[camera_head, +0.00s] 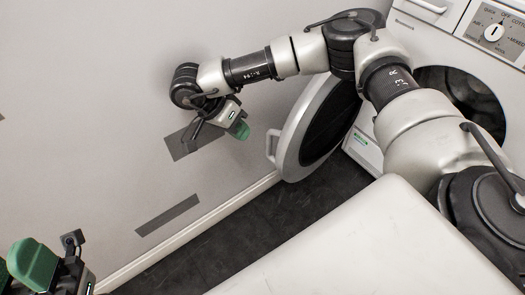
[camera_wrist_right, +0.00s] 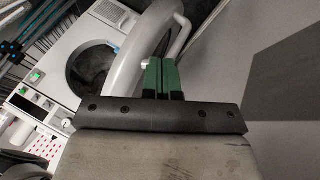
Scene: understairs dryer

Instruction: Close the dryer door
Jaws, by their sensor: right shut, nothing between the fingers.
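The white dryer (camera_head: 455,45) stands at the right in the head view, its dark round opening partly behind my right arm. Its round door (camera_head: 292,135) is wide open, swung out to the left towards the wall, with a pale handle (camera_head: 272,146) on its outer edge. My right gripper (camera_head: 241,130) is shut and empty, on the wall side of the door, just left of the handle. In the right wrist view its green fingertips (camera_wrist_right: 162,76) appear close to the door rim (camera_wrist_right: 128,70) and handle (camera_wrist_right: 182,38); contact is unclear. My left gripper (camera_head: 33,264) is partly cut off at bottom left.
The plain wall (camera_head: 100,130) with grey patches runs along the left, close to my right gripper. Dark floor (camera_head: 235,225) is clear below the door. The right wrist view also shows the dryer's opening (camera_wrist_right: 92,68) beyond the door.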

